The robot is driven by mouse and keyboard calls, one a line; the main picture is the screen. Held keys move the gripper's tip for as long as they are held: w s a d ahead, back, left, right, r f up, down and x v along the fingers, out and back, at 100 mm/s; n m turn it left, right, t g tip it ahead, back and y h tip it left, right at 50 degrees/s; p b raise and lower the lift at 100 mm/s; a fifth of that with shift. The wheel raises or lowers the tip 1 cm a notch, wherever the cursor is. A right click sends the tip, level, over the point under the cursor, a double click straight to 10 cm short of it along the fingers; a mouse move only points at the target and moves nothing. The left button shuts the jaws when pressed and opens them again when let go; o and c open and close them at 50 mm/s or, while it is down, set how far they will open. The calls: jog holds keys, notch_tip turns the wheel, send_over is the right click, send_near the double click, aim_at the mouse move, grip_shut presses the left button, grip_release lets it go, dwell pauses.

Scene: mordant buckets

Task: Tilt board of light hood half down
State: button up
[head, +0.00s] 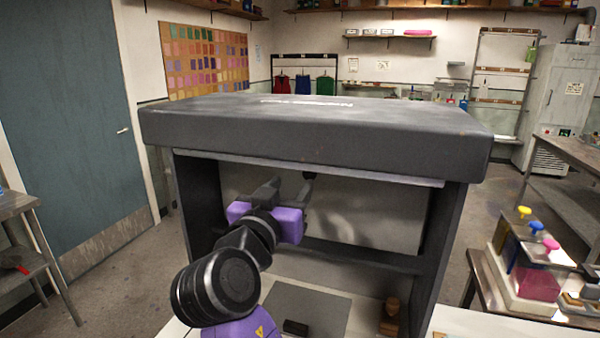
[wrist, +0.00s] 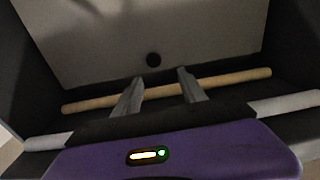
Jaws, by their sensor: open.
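The light hood (head: 310,135) is a dark grey box with an open front. Its pale grey board (head: 365,215) stands at the back inside, and it fills the top of the wrist view (wrist: 190,35). My gripper (head: 290,188) is inside the hood opening.
A wooden rod (wrist: 225,82) crosses behind the fingers. Dark side walls of the hood (head: 447,220) flank my arm. A small wooden object (head: 390,315) stands on the hood's floor at right. A bench with coloured containers (head: 535,280) is outside, right.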

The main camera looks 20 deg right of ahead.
aim_at(309, 174)
jog(key=shift+m, duration=0.4)
jog(key=x, duration=0.2)
jog(key=p+x, duration=0.1)
jog(key=x, duration=0.1)
jog(key=p+x, duration=0.1)
jog(key=x, duration=0.1)
jog(key=shift+s+d+f, duration=0.15)
jog(key=shift+d+f, duration=0.05)
jog(key=shift+d, duration=0.25)
jog(key=shift+w+d+f, duration=0.15)
jog(key=shift+w+d, duration=0.3)
jog(key=shift+w, duration=0.15)
jog(key=shift+c, duration=0.4)
grip_shut()
